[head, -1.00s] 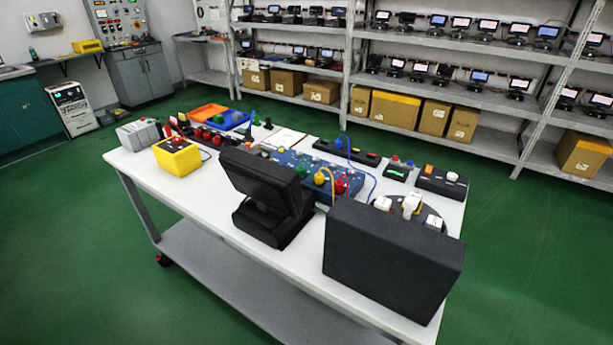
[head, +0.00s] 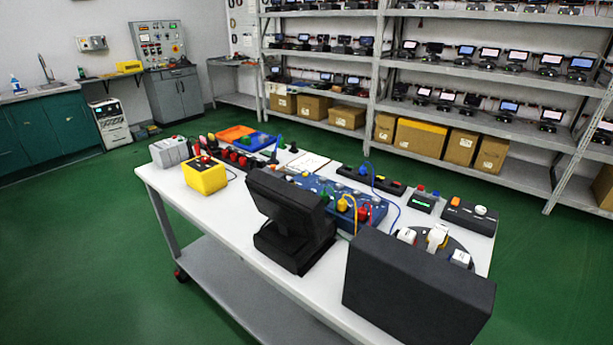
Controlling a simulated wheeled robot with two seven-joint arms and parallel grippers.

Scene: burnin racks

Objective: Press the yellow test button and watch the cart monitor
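The cart monitor (head: 283,208) is a black screen unit on a stand on the white cart (head: 235,235). I see its back, so its display is hidden. A yellow box (head: 205,176) with a dark top and a small red part stands toward the cart's left end. A blue panel (head: 325,195) behind the monitor carries coloured knobs, including a yellow one (head: 342,204). I cannot tell which is the yellow test button. Neither gripper is in view.
A large black box (head: 418,290) fills the cart's near right corner. A small device with a green display (head: 423,202) and a black switch box (head: 469,215) stand behind it. Shelves (head: 470,88) with several lit screens line the back. Green floor (head: 90,240) is clear left of the cart.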

